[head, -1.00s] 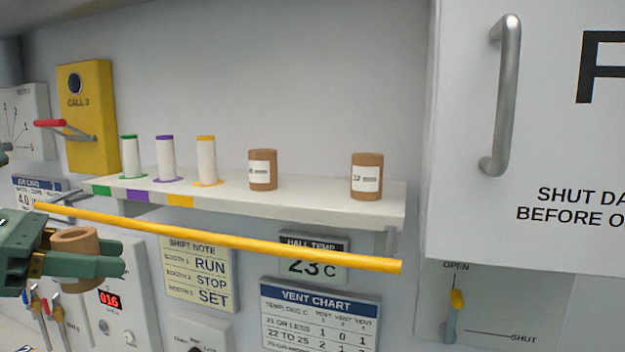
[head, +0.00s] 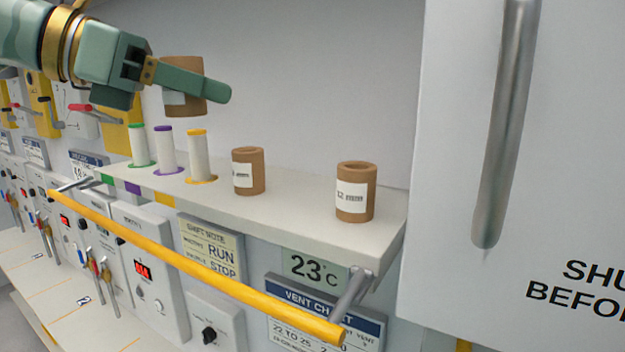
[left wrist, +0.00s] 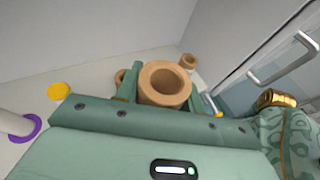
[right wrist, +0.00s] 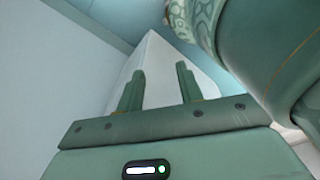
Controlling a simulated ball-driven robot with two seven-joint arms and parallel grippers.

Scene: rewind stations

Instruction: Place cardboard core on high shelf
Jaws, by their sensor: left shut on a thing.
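My left gripper (head: 190,82) is shut on a brown cardboard core (head: 183,104) with a white label. It holds the core in the air above the left part of the high shelf (head: 290,214), over the white spools. The held core also shows in the left wrist view (left wrist: 165,82), between the fingers. Two more cardboard cores stand on the shelf, one near the middle (head: 248,171) and one at the right (head: 356,190). My right gripper (right wrist: 158,88) shows only in the right wrist view, with its fingers apart and nothing between them.
White spools with green (head: 138,146), purple (head: 166,150) and yellow (head: 200,157) ends stand on matching marks on the shelf. A yellow bar (head: 200,270) runs in front, below shelf level. A white cabinet door with a handle (head: 505,130) stands right. Shelf between the two standing cores is bare.

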